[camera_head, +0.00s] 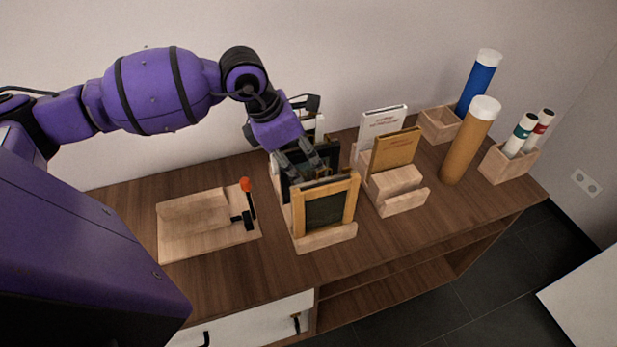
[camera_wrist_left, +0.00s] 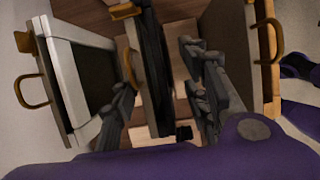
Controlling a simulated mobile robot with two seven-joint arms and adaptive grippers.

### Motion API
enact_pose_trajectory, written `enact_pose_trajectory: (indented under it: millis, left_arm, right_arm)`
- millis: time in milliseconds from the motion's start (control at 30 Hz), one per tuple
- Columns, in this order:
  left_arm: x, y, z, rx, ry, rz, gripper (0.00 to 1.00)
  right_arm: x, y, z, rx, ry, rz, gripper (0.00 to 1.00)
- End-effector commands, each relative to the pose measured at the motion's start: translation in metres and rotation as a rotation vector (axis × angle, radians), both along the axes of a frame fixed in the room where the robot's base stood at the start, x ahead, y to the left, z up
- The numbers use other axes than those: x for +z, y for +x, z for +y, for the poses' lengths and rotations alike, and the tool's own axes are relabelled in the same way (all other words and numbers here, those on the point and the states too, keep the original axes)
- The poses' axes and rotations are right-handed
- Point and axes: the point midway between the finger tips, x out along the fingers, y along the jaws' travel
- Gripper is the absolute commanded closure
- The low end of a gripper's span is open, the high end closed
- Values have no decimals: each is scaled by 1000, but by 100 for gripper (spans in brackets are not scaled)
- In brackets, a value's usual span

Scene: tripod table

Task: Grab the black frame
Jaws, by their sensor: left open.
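The black frame (camera_head: 330,152) stands upright in a wooden rack (camera_head: 327,238), behind a light wooden frame (camera_head: 352,199). My left gripper (camera_head: 306,168) reaches down over the black frame from above. In the left wrist view, the black frame (camera_wrist_left: 154,75) appears nearly edge-on as a dark upright strip between the two open fingers of my left gripper (camera_wrist_left: 158,80). A gap shows on the right side; I cannot tell whether the left finger touches. A white frame (camera_wrist_left: 75,80) is left of the fingers, and the wooden frame (camera_wrist_left: 262,45) is to the right. My right gripper is out of view.
A wooden board (camera_head: 185,232) with a dark, orange-ended tool (camera_head: 247,200) lies left of the rack. A wooden holder (camera_head: 405,203) with book-like items stands to the right. Beyond it are brown (camera_head: 468,143) and blue (camera_head: 478,82) tubes. The wall is close behind.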

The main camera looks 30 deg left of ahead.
Motion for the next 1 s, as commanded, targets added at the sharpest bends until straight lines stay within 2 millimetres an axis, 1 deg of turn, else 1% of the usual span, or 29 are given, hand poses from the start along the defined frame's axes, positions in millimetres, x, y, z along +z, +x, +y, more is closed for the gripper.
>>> enact_pose_trajectory:
  millis: [133,200,300,567,900,1000]
  left_arm:
    - [-16,14,-6,1,-5,-3,58]
    - [-26,17,-8,1,-4,-2,58]
    - [-36,19,-10,0,-2,-1,58]
    - [-39,20,-10,-1,0,-2,58]
    - [-39,20,-10,0,-1,-2,100]
    - [-39,20,-10,0,-1,-2,100]
  right_arm:
    - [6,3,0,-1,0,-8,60]
    - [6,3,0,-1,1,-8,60]
    - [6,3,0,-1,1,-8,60]
    - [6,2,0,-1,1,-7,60]
    - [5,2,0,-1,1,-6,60]
    - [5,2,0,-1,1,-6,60]
